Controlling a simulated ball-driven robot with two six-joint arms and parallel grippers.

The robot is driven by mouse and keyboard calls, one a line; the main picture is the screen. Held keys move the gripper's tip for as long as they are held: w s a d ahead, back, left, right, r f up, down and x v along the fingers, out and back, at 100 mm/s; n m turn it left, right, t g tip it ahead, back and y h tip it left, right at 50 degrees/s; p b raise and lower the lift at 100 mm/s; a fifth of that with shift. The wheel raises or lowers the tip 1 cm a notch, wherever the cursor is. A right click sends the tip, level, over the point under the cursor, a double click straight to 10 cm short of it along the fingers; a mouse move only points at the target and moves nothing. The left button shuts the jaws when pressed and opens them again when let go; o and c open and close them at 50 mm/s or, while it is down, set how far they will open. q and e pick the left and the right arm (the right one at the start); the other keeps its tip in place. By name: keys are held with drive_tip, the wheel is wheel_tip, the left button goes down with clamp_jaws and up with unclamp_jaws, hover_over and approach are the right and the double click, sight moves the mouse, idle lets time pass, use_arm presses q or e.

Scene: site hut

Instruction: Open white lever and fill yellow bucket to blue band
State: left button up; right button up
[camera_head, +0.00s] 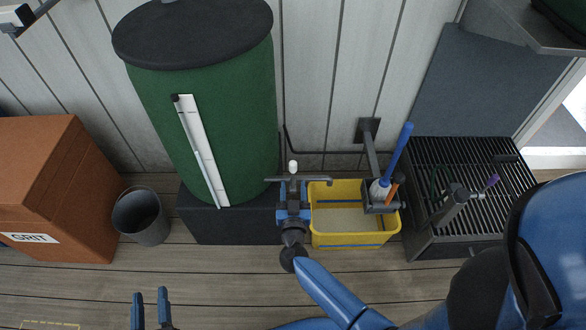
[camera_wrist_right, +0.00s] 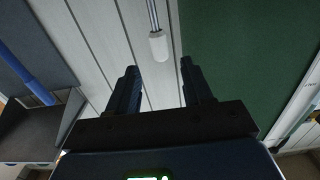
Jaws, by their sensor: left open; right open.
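The white-tipped lever (camera_head: 292,167) sits by the right side of the green barrel (camera_head: 235,120). My right gripper (camera_head: 293,188) is open just in front of it. In the right wrist view the white tip (camera_wrist_right: 158,46) on its metal rod shows between and beyond the open fingers (camera_wrist_right: 160,75), with no contact visible. The yellow bucket (camera_head: 322,239) stands on the floor to the right of my right gripper, with a blue band (camera_head: 352,246) on its front wall. Its inside looks pale; I cannot tell whether it holds water. My left gripper (camera_head: 151,298) is open and empty at the bottom left.
A holder (camera_head: 383,208) with a blue-handled brush (camera_head: 397,153) overhangs the bucket's right end. A grated drain stand (camera_head: 425,165) is to the right. A grey pail (camera_head: 141,217) and an orange grit box (camera_head: 60,190) are left. A white gauge strip (camera_head: 203,155) runs down the barrel.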

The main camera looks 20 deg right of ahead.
sight(293, 169)
drive_tip(key=b+x, duration=0.2)
drive_tip(key=x, duration=0.7)
drive_tip(key=shift+b, duration=0.4)
clamp_jaws()
